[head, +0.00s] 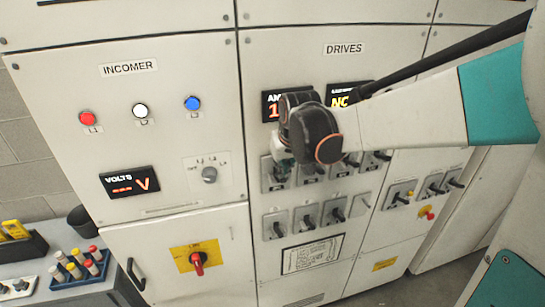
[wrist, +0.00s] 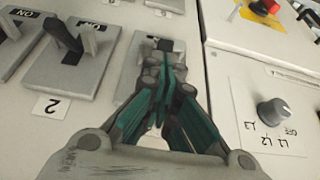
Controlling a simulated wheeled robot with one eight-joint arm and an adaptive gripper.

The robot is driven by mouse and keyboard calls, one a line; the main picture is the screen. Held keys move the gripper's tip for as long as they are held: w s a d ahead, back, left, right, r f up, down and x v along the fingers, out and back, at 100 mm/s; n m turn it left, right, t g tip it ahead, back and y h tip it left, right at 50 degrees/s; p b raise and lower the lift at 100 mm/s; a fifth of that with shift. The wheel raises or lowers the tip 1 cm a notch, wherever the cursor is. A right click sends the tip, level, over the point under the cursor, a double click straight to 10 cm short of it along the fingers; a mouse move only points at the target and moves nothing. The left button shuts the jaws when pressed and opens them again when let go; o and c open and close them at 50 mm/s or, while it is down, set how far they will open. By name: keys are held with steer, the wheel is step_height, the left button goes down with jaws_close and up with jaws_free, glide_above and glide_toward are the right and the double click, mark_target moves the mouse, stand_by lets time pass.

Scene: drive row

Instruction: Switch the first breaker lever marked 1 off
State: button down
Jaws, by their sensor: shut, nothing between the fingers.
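My gripper (wrist: 166,62) is shut, with nothing between its fingers. In the head view my gripper (head: 283,160) is at the leftmost plate of the upper breaker row. This first breaker's grey plate (wrist: 128,82) shows behind the fingers in the wrist view. The fingers cover most of its lever; a small dark piece just past the fingertips may be its tip. I cannot tell whether they touch, or which way the lever is set. A pale label below the plate is mostly hidden, so its number cannot be read.
Breaker 2 (wrist: 70,62) stands close beside, its dark lever sticking out towards the ON mark. A rotary selector (wrist: 272,112) is on the neighbouring INCOMER panel. A lower row of breakers (head: 306,218) and a red-yellow main switch (head: 197,262) are below.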

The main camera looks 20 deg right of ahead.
mark_target(284, 180)
steer(key=shift+s+f, duration=0.1)
steer(key=t+b, duration=0.1)
steer(key=s+f+t+b, duration=0.1)
steer(key=shift+s+f+b, duration=0.2)
steer(key=shift+f+b, duration=0.1)
steer(key=shift+b, duration=0.05)
steer(key=t+b, duration=0.1)
steer(key=s+f+t+b, duration=0.1)
steer(key=t+b, duration=0.1)
steer(key=shift+s+f, duration=0.1)
steer(key=shift+r+p, duration=0.75)
steer(key=shift+r, duration=0.05)
